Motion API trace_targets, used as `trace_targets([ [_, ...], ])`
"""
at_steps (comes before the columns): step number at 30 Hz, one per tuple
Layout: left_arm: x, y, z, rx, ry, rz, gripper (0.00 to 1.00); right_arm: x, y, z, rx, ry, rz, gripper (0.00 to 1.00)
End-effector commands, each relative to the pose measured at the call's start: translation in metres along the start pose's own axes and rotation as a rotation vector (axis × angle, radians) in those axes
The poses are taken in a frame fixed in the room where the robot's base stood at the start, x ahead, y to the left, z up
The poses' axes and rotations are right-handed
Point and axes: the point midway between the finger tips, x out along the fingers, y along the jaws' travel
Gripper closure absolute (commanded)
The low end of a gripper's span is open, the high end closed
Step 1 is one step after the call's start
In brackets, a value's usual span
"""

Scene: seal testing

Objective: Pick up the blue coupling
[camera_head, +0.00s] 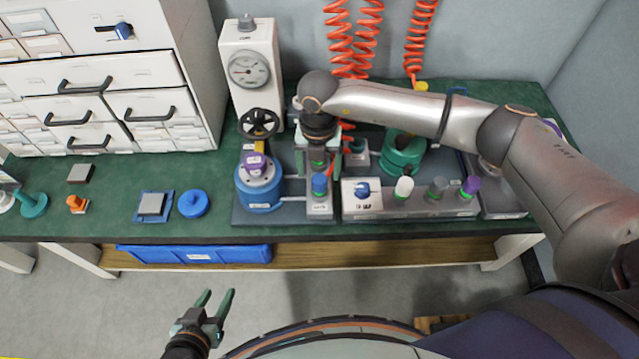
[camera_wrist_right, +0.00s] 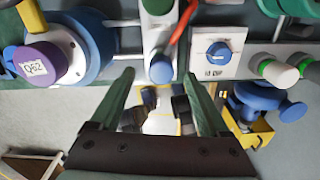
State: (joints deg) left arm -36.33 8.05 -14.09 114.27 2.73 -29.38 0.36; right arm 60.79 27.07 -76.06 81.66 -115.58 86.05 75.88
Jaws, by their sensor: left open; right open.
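The blue coupling (camera_head: 319,184) appears to be the small blue-topped piece standing upright on a narrow grey block on the bench. It also shows in the right wrist view (camera_wrist_right: 161,69), just beyond the gap between the fingertips. My left gripper (camera_head: 214,300) is open and empty in front of the bench, far from the coupling.
A blue flanged unit with a purple cap (camera_head: 254,162) stands left of the block. A panel with a blue knob (camera_head: 362,191) and capped pieces stands right. A gauge column (camera_head: 249,75) and orange coiled hoses (camera_head: 354,40) are behind. The green bench (camera_head: 215,170) has free room at left.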

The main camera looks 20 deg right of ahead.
Motion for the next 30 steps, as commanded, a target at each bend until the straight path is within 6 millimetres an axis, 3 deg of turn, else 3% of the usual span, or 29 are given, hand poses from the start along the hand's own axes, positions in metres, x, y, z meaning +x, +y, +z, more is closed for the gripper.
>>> trace_targets([
  [6,0.002,0.000,0.002,0.000,-0.002,0.001,0.50,0.032,-0.002,-0.002,-0.001,0.003,-0.001,0.21],
  [15,0.001,0.001,0.001,0.000,0.000,0.002,0.50,0.035,-0.001,-0.002,-0.001,0.002,0.000,0.21],
  [30,0.001,0.001,0.000,0.001,0.002,0.003,0.50,0.035,-0.002,-0.002,-0.001,0.002,0.000,0.77],
])
